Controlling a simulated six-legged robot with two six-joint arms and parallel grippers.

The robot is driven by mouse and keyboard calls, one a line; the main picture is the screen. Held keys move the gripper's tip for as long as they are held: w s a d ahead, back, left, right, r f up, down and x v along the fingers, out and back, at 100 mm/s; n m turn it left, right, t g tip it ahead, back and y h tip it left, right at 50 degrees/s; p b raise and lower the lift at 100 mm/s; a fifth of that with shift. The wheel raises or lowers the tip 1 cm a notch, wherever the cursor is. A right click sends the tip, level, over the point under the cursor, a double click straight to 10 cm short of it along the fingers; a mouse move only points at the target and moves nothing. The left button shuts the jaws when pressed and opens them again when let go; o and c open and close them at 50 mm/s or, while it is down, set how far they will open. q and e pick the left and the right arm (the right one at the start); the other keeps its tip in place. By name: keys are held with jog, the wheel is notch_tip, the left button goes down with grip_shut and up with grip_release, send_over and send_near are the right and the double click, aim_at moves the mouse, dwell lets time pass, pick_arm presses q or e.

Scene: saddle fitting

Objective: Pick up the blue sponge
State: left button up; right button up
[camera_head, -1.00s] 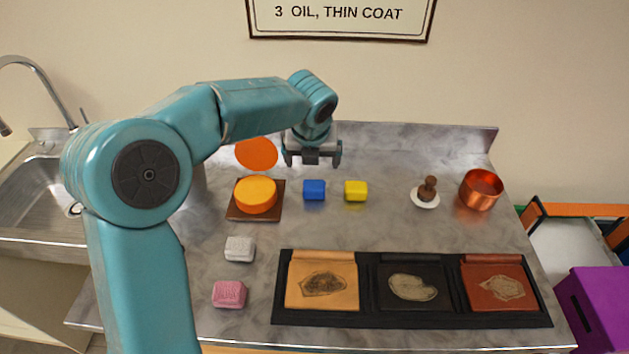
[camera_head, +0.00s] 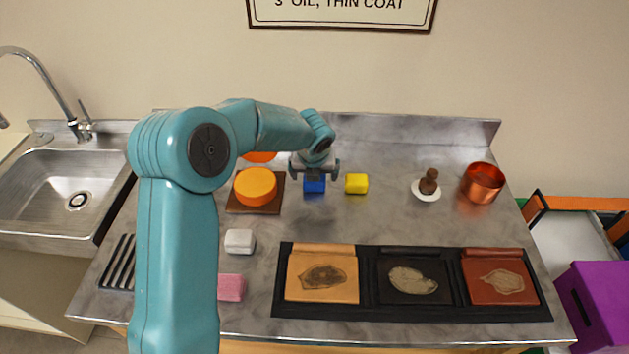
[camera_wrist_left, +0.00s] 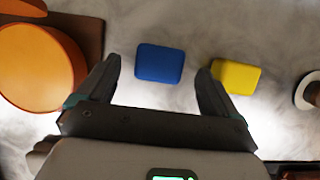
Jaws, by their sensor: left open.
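The blue sponge (camera_head: 314,186) lies on the grey counter, between the orange round cake on a brown board and the yellow sponge. My left gripper (camera_head: 315,177) is open and empty, above and partly in front of the blue sponge in the head view, hiding its upper part. In the left wrist view the blue sponge (camera_wrist_left: 160,63) shows whole, ahead of and between the two spread fingers (camera_wrist_left: 158,84). Neither finger visibly touches it. My right gripper is not in view.
The yellow sponge (camera_head: 357,184) is close on the right, near one finger in the wrist view. The orange cake (camera_head: 256,187) is close on the left. White (camera_head: 240,241) and pink (camera_head: 231,287) blocks, a black tray (camera_head: 368,282) and a copper pot (camera_head: 482,183) stand farther off.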

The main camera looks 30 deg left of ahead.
pick_arm(q)
jog(key=x, duration=0.3)
jog(key=shift+w+a+f, duration=0.15)
jog(key=shift+w+f, duration=0.05)
jog(key=shift+f, duration=0.1)
jog(key=shift+s+r, duration=0.1)
jog(key=shift+s, duration=0.05)
jog(key=shift+c, duration=1.2)
jog(key=c, duration=0.8)
notch_tip(320, 180, up, 20)
jog(key=p, duration=0.1)
jog(key=shift+p, duration=0.3)
